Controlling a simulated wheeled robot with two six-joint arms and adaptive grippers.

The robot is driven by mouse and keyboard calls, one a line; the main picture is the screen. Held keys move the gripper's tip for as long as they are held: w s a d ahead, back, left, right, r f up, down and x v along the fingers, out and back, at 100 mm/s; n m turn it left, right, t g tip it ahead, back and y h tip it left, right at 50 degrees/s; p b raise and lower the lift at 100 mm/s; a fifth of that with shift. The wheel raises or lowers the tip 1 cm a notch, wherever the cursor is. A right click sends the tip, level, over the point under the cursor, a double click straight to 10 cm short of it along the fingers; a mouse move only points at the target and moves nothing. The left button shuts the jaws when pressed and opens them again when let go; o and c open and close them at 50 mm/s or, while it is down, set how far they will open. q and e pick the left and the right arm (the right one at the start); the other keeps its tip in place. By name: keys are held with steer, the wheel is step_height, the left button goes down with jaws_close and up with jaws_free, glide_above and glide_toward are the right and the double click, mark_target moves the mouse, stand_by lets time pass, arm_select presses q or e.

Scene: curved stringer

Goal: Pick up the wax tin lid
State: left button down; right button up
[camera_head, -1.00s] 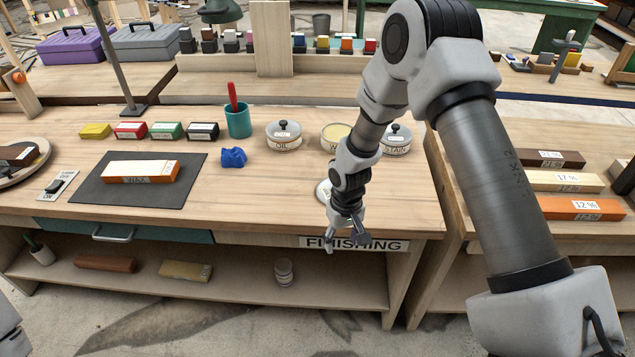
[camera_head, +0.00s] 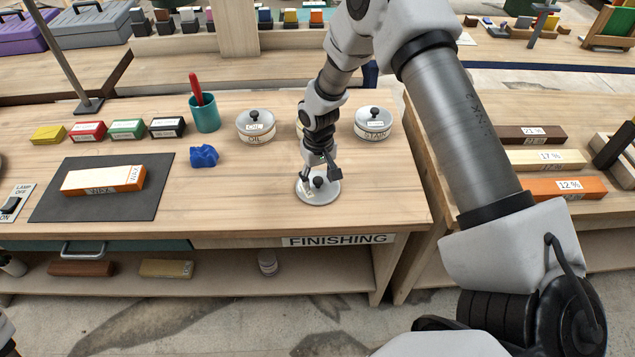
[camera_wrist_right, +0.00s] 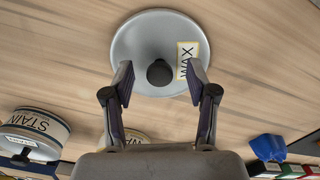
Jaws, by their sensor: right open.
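The wax tin lid (camera_head: 318,192) is a round grey disc with a dark knob and a pale label. It lies flat on the finishing bench near its front edge. In the right wrist view the lid (camera_wrist_right: 140,45) shows its WAX label, with the knob just beyond and between my fingertips. My right gripper (camera_head: 322,178) is open and over the lid; the right wrist view shows its two fingers (camera_wrist_right: 160,85) either side of the knob's line. Whether they touch the lid I cannot tell. The wax tin (camera_wrist_right: 135,137) is mostly hidden behind my right arm in the head view. My left gripper is not in view.
The oil tin (camera_head: 256,127) and stain tin (camera_head: 373,124) stand behind the lid, either side of my arm. A teal cup (camera_head: 205,114), a blue lump (camera_head: 204,156) and a dark mat (camera_head: 60,205) lie to the left. The bench right of the lid is clear.

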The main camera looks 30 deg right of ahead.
steer(key=shift+w+f, duration=0.3)
steer(key=shift+f, duration=0.45)
steer(key=shift+s, duration=0.1)
steer(key=shift+s+d+r, duration=0.1)
steer(key=shift+s+r, duration=0.05)
steer(key=c, duration=1)
jaws_close()
